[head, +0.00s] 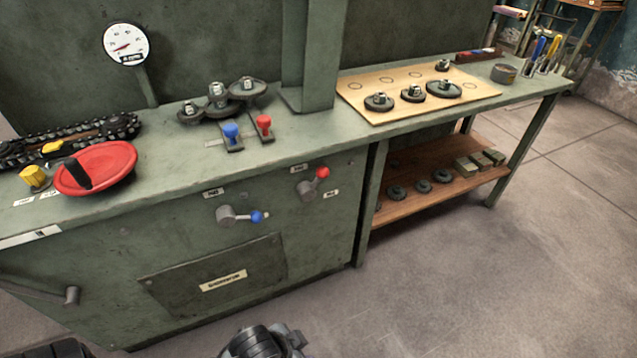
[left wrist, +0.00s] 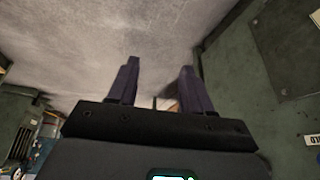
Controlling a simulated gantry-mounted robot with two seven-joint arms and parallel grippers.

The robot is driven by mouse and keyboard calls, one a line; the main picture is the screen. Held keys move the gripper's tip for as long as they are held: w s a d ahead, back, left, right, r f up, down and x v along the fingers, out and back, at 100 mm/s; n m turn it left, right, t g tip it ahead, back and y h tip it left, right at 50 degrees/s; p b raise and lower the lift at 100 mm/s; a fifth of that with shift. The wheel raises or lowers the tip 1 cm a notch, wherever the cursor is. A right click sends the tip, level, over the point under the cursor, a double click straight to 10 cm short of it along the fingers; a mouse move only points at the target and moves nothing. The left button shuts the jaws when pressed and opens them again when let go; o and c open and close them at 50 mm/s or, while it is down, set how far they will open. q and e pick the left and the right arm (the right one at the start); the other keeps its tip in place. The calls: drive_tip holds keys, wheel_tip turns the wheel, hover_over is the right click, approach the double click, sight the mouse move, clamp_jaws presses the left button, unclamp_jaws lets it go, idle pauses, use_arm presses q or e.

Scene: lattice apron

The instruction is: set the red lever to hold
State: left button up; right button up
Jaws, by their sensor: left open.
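A red-knobbed lever (head: 322,172) sits on the front of the green cabinet, its grey hub (head: 306,190) below and left of the knob. The knob points up and right. Small white labels sit above the hub (head: 298,168) and right of it (head: 331,194); their words are too small to read. My left gripper (left wrist: 158,85) shows in the left wrist view, open with nothing between its fingers. A partly cut-off label (left wrist: 313,139) on a green panel there seems to end in "OLD". No right gripper fingers are visible.
A blue-knobbed lever (head: 256,216) is left of the red one on the cabinet front. Another red lever (head: 264,122) and blue lever (head: 231,131) stand on the bench top. A red handwheel (head: 95,168) lies at left. The floor (head: 450,270) in front is clear.

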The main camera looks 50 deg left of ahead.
use_arm(q)
drive_tip(key=w+a+n+t, duration=0.1)
drive_tip(key=w+a+t, duration=0.25)
drive_tip(key=w, duration=0.45)
drive_tip(key=n+t+y+p, duration=0.6)
drive_tip(key=n+y+p, duration=0.2)
drive_tip(key=y+p, duration=0.35)
approach(321, 177)
drive_tip(key=b+x, duration=0.3)
drive_tip(key=x, duration=0.5)
drive_tip(key=shift+w+a, duration=0.15)
drive_tip(key=shift+w, duration=0.2)
drive_tip(key=shift+w+a, duration=0.35)
drive_tip(key=shift+w, duration=0.1)
clamp_jaws()
